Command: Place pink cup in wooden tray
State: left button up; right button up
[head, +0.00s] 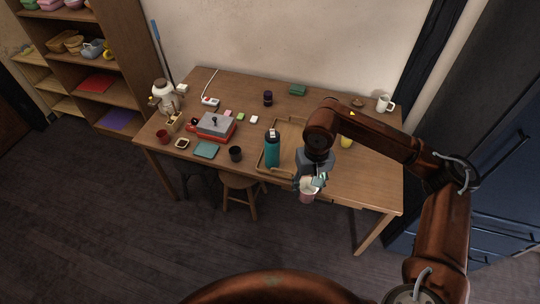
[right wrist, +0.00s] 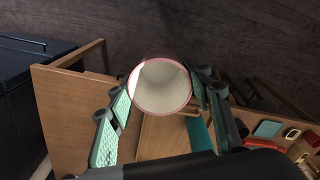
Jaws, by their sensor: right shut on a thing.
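The pink cup (head: 307,197) is held by my right gripper (head: 313,183), which is shut on it. In the head view they appear at the table's front edge, just right of the wooden tray (head: 291,134). The right wrist view shows the cup (right wrist: 160,87) between the fingers, with its pale inside and pink rim facing the camera. The tray lies on the table, partly hidden by my right arm and a teal bottle (head: 272,150). My left gripper is not in view.
A black cup (head: 236,154) and a teal square (head: 206,149) lie left of the tray. A yellow cup (head: 346,142) and a white mug (head: 385,103) stand to the right. A stool (head: 240,183) is under the front edge. The table's right front (head: 370,185) is clear.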

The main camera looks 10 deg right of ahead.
aim_at(290, 150)
jog(key=u, duration=0.55)
jog(key=i, duration=1.2)
jog(key=z, duration=0.55)
jog(key=i, duration=0.55)
jog(key=z, duration=0.5)
